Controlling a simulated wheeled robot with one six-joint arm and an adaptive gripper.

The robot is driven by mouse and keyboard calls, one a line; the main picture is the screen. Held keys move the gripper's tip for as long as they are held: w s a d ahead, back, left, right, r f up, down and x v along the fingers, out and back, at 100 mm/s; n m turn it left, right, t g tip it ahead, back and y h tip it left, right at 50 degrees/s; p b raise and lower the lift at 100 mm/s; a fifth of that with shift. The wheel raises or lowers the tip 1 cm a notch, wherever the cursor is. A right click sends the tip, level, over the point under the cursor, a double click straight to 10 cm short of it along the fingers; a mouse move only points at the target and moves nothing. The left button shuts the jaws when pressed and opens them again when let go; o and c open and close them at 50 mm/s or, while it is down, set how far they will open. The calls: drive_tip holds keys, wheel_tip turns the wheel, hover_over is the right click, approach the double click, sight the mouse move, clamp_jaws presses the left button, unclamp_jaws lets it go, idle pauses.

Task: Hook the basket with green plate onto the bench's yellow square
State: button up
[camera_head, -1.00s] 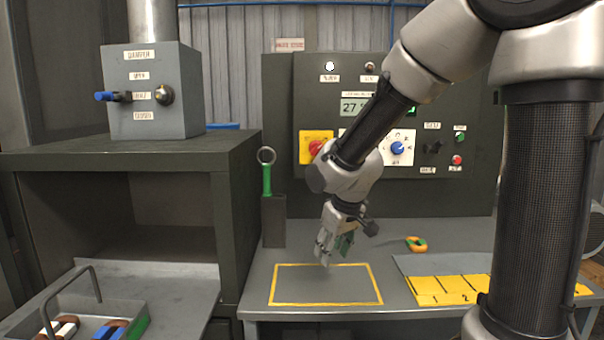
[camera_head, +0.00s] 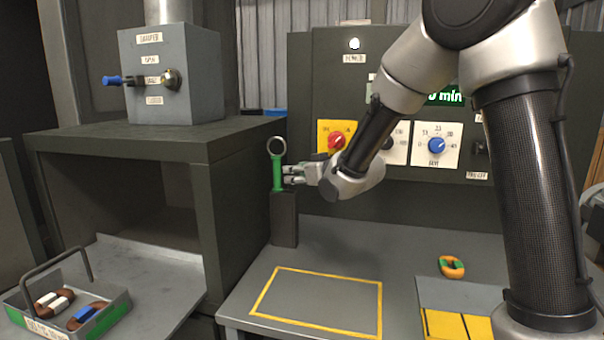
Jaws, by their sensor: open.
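The basket (camera_head: 108,323) is a grey tray with an arched handle (camera_head: 55,263) and a green plate on its front wall. It sits at the lower left on the grey shelf of the open chamber and holds several brown parts with white or blue pieces. The bench's yellow square (camera_head: 372,310) is an empty outline at lower middle. A green-handled tool (camera_head: 277,172) with a metal ring on top stands upright in a dark holder (camera_head: 284,220). My gripper (camera_head: 286,178) is open, its fingers level with the green handle; whether they touch it I cannot tell.
An orange and green part (camera_head: 452,267) lies on the bench at right, near yellow numbered plates (camera_head: 447,326). A dark chamber (camera_head: 120,200) stands at left with a grey damper box (camera_head: 172,75) on top. A control panel (camera_head: 400,125) stands behind the bench.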

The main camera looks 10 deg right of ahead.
sight(280, 172)
drive_tip(key=x, duration=1)
clamp_jaws()
drive_tip(key=shift+r, duration=0.1)
drive_tip(key=shift+r, duration=0.1)
wheel_tip(280, 172, up, 21)
idle(1.8)
idle(0.4)
